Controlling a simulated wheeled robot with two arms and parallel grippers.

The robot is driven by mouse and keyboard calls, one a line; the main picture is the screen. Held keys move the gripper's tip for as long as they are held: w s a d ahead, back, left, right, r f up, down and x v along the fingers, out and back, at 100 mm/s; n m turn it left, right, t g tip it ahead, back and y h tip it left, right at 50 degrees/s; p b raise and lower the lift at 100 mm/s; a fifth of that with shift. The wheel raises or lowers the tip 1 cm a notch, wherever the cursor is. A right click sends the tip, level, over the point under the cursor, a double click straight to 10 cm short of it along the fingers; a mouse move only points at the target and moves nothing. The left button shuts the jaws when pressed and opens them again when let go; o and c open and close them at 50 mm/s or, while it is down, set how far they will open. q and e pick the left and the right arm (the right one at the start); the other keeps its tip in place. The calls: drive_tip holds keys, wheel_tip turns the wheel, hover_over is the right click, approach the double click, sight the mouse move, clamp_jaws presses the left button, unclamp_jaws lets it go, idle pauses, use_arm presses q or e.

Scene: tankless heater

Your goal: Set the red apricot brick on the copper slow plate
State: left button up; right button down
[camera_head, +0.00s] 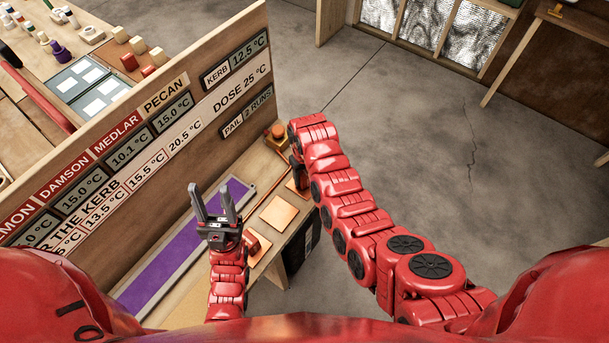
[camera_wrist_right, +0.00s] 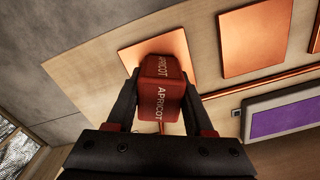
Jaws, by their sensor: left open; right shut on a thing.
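The red brick (camera_wrist_right: 160,72), lettered APRICOT, is between the fingers of my right gripper (camera_wrist_right: 160,92), which is shut on it. In the right wrist view it overlaps the lower part of a copper plate (camera_wrist_right: 140,52); I cannot tell whether it touches the plate. No label naming the slow plate is readable. My left gripper (camera_head: 213,195) is open and empty, fingers up, near the purple strip (camera_head: 165,265).
Two more copper plates, a middle one (camera_head: 278,214) and a nearer one (camera_head: 257,246), lie along the bench. A tall sign board (camera_head: 150,130) with temperature displays stands on the left. Behind it is a table with small blocks (camera_head: 129,62). An orange-topped object (camera_head: 277,132) stands at the bench's far end.

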sight(304, 171)
drive_tip(key=shift+f, duration=0.35)
drive_tip(key=shift+c, duration=1)
unclamp_jaws()
drive_tip(key=shift+r+b, duration=0.1)
drive_tip(key=shift+b, duration=0.2)
drive_tip(key=shift+r+b, duration=0.3)
drive_tip(key=shift+r, duration=0.3)
wheel_tip(304, 171, up, 4)
drive_tip(key=shift+r+b, duration=0.1)
drive_tip(key=shift+b, duration=0.8)
wheel_tip(304, 171, up, 12)
drive_tip(key=p, duration=0.8)
